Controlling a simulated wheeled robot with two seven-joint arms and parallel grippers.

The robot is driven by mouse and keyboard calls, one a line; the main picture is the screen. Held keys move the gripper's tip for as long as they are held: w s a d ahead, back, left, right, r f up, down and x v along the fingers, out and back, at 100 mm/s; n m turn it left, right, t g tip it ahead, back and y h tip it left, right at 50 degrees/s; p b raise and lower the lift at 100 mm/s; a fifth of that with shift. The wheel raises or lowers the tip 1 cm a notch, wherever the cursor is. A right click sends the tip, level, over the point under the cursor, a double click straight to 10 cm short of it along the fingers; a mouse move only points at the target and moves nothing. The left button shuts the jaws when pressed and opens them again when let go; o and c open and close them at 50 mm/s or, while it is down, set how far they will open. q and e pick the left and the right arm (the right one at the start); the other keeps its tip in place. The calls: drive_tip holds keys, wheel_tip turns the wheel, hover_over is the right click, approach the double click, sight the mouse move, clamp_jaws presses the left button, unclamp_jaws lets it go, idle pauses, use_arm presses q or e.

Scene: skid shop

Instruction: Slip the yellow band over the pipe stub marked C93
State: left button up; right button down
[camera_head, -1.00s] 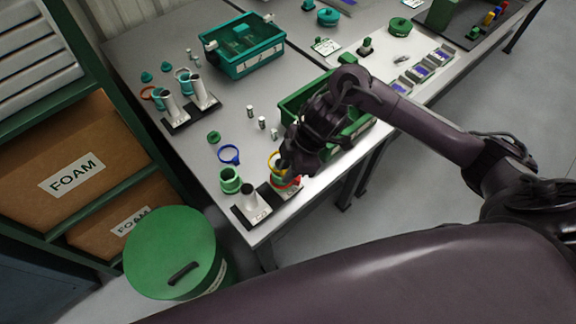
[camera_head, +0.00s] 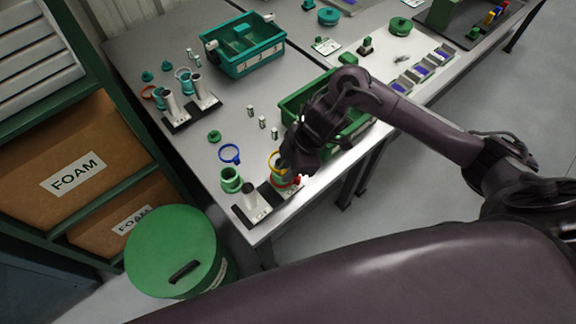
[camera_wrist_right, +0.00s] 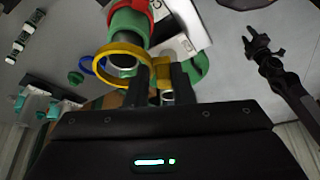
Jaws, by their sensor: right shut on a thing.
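My right gripper (camera_head: 281,171) is shut on the yellow band (camera_head: 273,161) at the front of the near bench. In the right wrist view its fingers (camera_wrist_right: 166,85) pinch the side of the band (camera_wrist_right: 96,65). A pipe stub (camera_wrist_right: 122,66) with green and red rings shows through the band's opening; I cannot tell whether the band is around its end or only in line with it. Beside it a bare stub (camera_head: 249,190) stands on the same dark base. The stub labels are too small to read. A dark shape like my left gripper (camera_wrist_right: 262,42) shows at the right.
A blue ring (camera_head: 229,153) and a green collar (camera_head: 231,181) lie left of the stubs. A green bin (camera_head: 291,104) stands close behind my right gripper. Another pair of stubs (camera_head: 196,84) and a teal crate (camera_head: 240,66) are farther back. A green drum (camera_head: 168,245) stands before the bench.

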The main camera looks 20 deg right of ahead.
drive_tip(key=shift+f, duration=0.25)
drive_tip(key=shift+f, duration=0.25)
drive_tip(key=shift+f, duration=0.2)
idle(0.5)
drive_tip(key=shift+f, duration=0.3)
drive_tip(key=shift+f+b, duration=0.15)
drive_tip(key=shift+b, duration=0.15)
drive_tip(key=shift+f, duration=0.35)
drive_tip(key=shift+p, duration=0.5)
idle(1.2)
drive_tip(key=shift+f+p, duration=0.3)
drive_tip(key=shift+f, duration=0.25)
idle(1.2)
